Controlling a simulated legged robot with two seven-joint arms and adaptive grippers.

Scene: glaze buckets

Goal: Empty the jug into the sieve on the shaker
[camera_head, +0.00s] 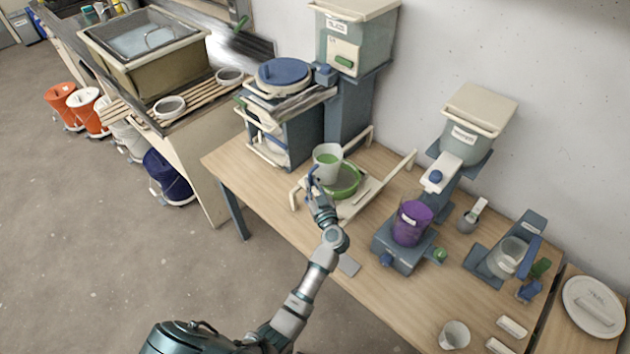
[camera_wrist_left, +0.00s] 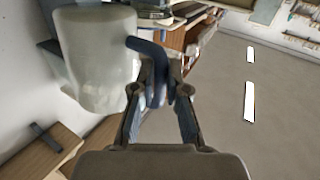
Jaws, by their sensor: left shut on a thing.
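The jug (camera_head: 327,172) is a pale cup with a blue handle and green content showing inside its rim. It looks close to upright in the head view. My left gripper (camera_head: 316,181) is shut on its handle. In the left wrist view the gripper (camera_wrist_left: 160,92) closes on the blue handle (camera_wrist_left: 146,47) beside the pale jug wall (camera_wrist_left: 97,60). My right gripper is not in view.
A purple bucket (camera_head: 411,224) stands on a grey-blue stand to the right. A blue-lidded unit (camera_head: 284,76) and a tall dispenser column (camera_head: 350,108) stand behind. A white cup (camera_head: 454,335) is at the table's front right. Bare wood (camera_head: 262,190) lies left of the shaker.

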